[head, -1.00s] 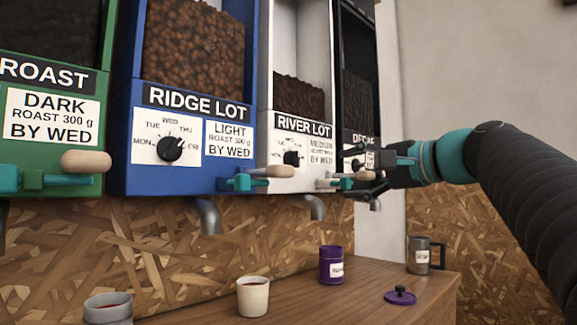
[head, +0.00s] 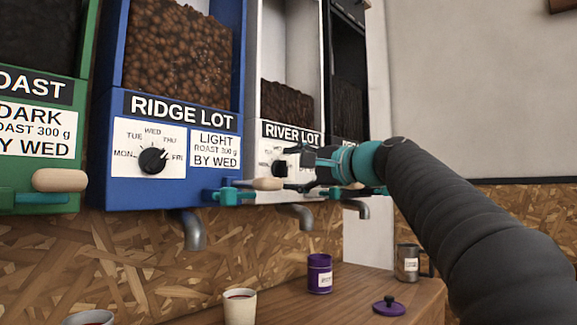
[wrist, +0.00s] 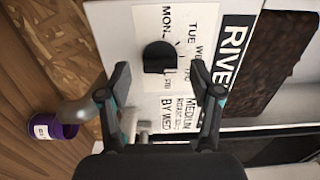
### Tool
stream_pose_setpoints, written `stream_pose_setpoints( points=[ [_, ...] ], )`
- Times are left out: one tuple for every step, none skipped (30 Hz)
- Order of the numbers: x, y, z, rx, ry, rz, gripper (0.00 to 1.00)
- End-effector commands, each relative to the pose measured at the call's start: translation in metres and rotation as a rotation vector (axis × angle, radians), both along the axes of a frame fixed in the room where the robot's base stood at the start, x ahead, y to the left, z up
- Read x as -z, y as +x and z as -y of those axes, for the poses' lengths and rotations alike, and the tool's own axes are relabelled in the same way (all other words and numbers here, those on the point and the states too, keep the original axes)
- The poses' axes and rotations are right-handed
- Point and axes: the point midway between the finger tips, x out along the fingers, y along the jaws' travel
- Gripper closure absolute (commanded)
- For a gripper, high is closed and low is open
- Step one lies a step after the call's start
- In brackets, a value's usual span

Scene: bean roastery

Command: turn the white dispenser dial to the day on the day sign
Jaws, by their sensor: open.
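The white dispenser (head: 256,180) carries the name River Lot. Its black dial (head: 279,168) is partly behind my gripper in the head view. In the wrist view the dial (wrist: 159,57) shows between and just beyond my fingertips, on a white day scale (wrist: 184,22) with MON, TUE and part of WED legible. I cannot tell which day the dial points to. My gripper (head: 296,166) is open in front of the dial, one finger on each side in the wrist view (wrist: 160,73), with no clear contact. A label (wrist: 180,112) beside the dial reads BY WED. No separate day sign is readable.
The blue Ridge Lot dispenser (head: 106,170) stands left. A purple canister (head: 319,274), purple lid (head: 389,306), cream cup (head: 240,308) and grey mug (head: 407,263) are on the counter below.

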Motion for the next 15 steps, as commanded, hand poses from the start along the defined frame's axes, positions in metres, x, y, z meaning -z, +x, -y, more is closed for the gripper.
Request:
stream_pose_setpoints(
  points=[
    [-0.0013,0.0037,-0.004,-0.001,0.0,0.0,0.35],
    [-0.0012,0.0056,-0.0056,-0.001,0.001,0.001,0.35],
    [-0.0009,0.0078,-0.0075,0.0,0.001,0.0,0.35],
    [-0.0006,0.0091,-0.0085,0.001,0.001,-0.001,0.35],
    [-0.0003,0.0101,-0.0094,0.001,0.001,-0.001,0.35],
    [-0.0001,0.0111,-0.0102,0.001,0.001,-0.001,0.35],
    [0.0,0.0115,-0.0108,0.001,0.0,0.0,0.35],
    [0.0,0.0118,-0.0111,0.001,0.0,0.0,0.35],
    [0.0001,0.012,-0.0113,0.002,0.0,0.0,0.35],
    [0.0001,0.012,-0.0114,0.002,0.0,0.0,0.35],
    [0.0001,0.0121,-0.0114,0.002,0.0,0.0,0.35],
    [0.0001,0.012,-0.0113,0.002,0.0,0.0,0.35],
    [0.0002,0.012,-0.0113,0.002,0.0,0.0,0.35],
    [0.0002,0.012,-0.0112,0.002,0.0,0.0,0.35],
    [0.0001,0.012,-0.0112,0.002,0.0,0.0,0.35]
  ],
)
